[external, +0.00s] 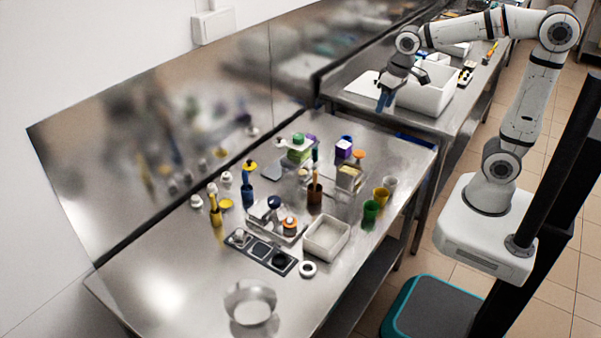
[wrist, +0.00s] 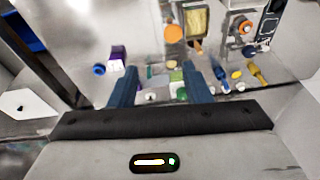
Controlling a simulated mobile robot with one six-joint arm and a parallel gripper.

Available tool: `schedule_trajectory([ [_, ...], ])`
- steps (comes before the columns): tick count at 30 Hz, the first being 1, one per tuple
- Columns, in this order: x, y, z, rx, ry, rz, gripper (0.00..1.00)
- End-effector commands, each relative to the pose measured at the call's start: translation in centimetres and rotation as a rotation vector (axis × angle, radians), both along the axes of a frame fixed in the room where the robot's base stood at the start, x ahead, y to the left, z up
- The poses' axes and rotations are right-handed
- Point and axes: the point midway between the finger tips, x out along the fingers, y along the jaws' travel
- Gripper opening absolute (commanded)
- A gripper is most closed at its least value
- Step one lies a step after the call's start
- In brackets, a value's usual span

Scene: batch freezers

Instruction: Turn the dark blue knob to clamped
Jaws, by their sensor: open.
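The dark blue knob (external: 274,202) is a round cap on a pale fixture (external: 268,222) near the middle of the steel table. An orange knob (external: 289,222) sits close beside it. My gripper (external: 386,98) is raised beyond the table's far right end, well apart from the knob. Its two blue fingers (wrist: 160,86) are spread and hold nothing. The knob's marking is too small to read.
A white open bin (external: 326,236) stands right of the fixture, and a dark tray with several wells (external: 262,251) lies in front. Several colored cups and bottles stand around. A metal bowl (external: 250,304) is at the near end. A white tub (external: 427,92) stands near my gripper.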

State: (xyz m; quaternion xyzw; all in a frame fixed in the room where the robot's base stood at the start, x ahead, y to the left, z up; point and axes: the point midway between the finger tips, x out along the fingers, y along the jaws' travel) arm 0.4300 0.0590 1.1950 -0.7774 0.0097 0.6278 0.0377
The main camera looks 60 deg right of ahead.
Motion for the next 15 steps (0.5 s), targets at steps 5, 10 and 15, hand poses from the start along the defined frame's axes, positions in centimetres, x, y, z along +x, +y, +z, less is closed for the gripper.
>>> schedule_trajectory([
  [5, 6.8, 5.1, -1.3, 0.012, 0.054, -0.029, 0.59],
  [10, 12.2, 10.5, -3.8, 0.017, 0.098, -0.067, 0.61],
  [15, 16.4, 16.7, -7.8, 0.014, 0.141, -0.102, 0.61],
])
